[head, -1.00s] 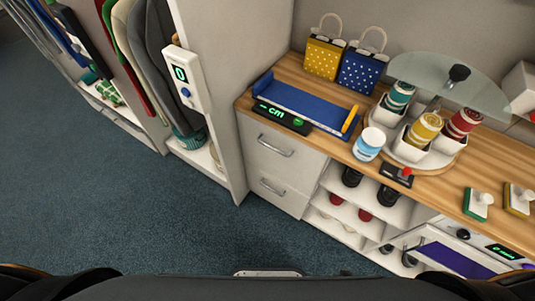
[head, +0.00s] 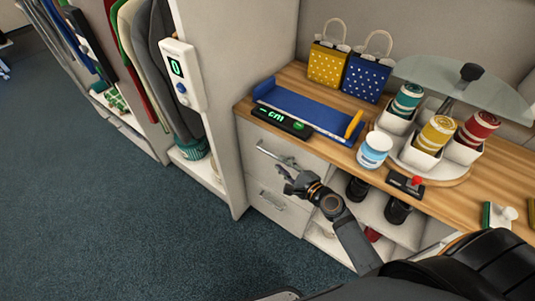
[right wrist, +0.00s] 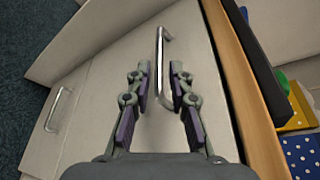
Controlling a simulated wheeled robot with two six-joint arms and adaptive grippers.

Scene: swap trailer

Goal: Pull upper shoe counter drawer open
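The upper shoe counter drawer (head: 262,140) is a pale front below the wooden counter top, and it looks closed. Its silver bar handle (head: 272,153) shows in the head view, partly behind my gripper. My right gripper (head: 286,178) is right in front of this drawer, with its fingers toward the handle. In the right wrist view, my right gripper (right wrist: 160,88) is open, and the upper handle (right wrist: 159,55) lies between and just beyond its fingertips. I cannot tell whether they touch. My left gripper is not in view.
The lower drawer (head: 272,211) looks closed below; its handle also shows in the wrist view (right wrist: 58,108). The counter top (head: 243,104) holds a blue measuring device (head: 300,106), two bags and several cans. Open shoe shelves (head: 372,208) are to the right. The carpet (head: 150,230) is clear.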

